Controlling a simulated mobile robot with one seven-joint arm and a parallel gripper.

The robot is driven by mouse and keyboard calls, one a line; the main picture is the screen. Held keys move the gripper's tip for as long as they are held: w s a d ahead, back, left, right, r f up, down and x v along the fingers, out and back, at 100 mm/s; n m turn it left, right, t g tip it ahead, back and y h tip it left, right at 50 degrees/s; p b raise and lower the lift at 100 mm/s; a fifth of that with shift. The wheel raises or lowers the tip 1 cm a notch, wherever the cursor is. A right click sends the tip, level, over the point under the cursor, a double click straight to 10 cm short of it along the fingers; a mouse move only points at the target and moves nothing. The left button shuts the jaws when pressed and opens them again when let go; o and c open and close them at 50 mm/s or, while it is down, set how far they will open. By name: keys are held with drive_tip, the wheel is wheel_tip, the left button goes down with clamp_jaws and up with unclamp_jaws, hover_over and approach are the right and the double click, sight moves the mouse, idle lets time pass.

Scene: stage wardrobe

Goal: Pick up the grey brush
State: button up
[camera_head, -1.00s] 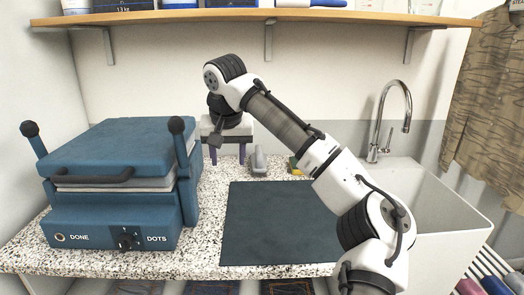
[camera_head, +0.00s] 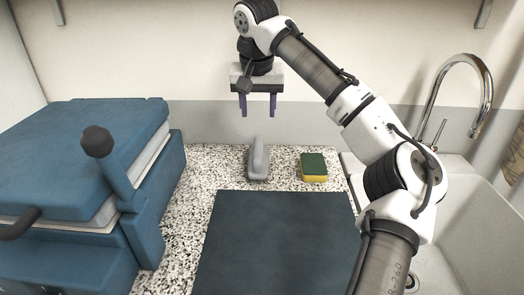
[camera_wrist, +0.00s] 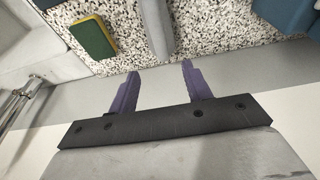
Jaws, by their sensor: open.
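The grey brush (camera_head: 259,160) lies on the speckled counter near the back wall, its length running roughly front to back. In the wrist view the brush (camera_wrist: 157,26) shows in part at the top edge, beyond the fingertips. My gripper (camera_head: 244,112) is open and empty, its two purple fingers pointing down above and behind the brush, apart from it. In the wrist view my gripper (camera_wrist: 160,68) has clear space between its fingers.
A green and yellow sponge (camera_head: 314,168) lies right of the brush. A dark mat (camera_head: 280,240) lies in front. A blue press (camera_head: 90,160) stands at left. A sink (camera_head: 470,200) with a tall tap (camera_head: 487,90) is at right. The wall (camera_head: 200,60) is close behind.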

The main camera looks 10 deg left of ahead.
sight(258, 143)
drive_tip(key=x, duration=0.4)
drive_tip(key=p+x, duration=0.1)
drive_tip(key=x, duration=0.8)
drive_tip(key=shift+s+f+p, duration=0.15)
drive_tip(key=shift+s+p, duration=0.15)
drive_tip(key=shift+s, duration=0.1)
clamp_jaws()
